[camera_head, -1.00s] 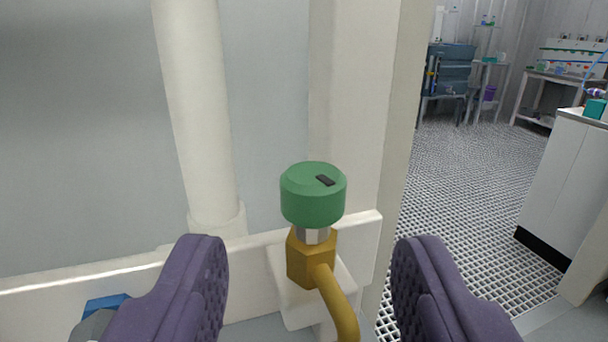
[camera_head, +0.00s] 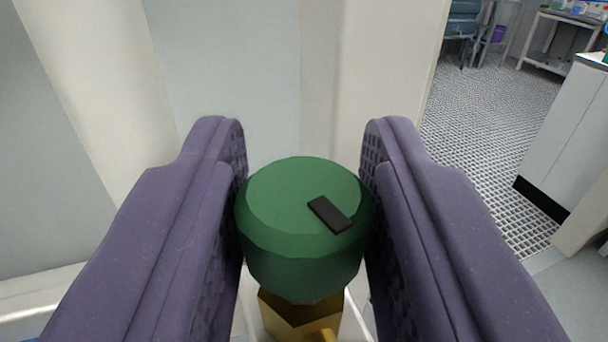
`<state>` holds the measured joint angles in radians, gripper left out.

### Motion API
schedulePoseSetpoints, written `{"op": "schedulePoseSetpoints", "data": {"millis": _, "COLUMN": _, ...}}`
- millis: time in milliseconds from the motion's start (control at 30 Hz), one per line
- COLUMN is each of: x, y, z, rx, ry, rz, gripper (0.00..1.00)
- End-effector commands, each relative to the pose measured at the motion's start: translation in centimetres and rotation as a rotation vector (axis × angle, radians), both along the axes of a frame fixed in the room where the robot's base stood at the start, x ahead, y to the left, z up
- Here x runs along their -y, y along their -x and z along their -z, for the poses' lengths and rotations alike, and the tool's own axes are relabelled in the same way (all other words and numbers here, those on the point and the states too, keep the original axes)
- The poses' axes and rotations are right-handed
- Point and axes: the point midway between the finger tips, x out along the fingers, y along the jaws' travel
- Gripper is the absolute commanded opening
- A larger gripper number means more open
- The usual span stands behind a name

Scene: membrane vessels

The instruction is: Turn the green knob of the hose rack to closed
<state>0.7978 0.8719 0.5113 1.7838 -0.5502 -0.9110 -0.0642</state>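The green knob (camera_head: 290,235) is a faceted round cap. It stands in the middle of the view on a brass valve body (camera_head: 300,315), of which only the upper part shows. A short black mark (camera_head: 330,214) lies on the knob's top, right of its centre, slanting from upper left to lower right. My gripper (camera_head: 304,185) has its two purple ribbed fingers on either side of the knob. They press close against its left and right sides with no clear gap. The contact faces are partly hidden by the knob.
Pale upright panels and a post (camera_head: 375,60) stand close behind the knob. To the right is an open grated floor (camera_head: 480,150) with a white cabinet (camera_head: 565,150) on it. A bench (camera_head: 560,40) stands farther back.

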Motion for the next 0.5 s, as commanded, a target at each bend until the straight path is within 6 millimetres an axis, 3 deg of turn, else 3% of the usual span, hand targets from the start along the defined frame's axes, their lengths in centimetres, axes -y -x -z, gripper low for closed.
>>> {"op": "schedulePoseSetpoints", "data": {"millis": 500, "x": -0.15, "y": -0.05, "z": 0.13, "rx": 0.002, "ry": 0.001, "rz": 0.253, "gripper": 0.06}}
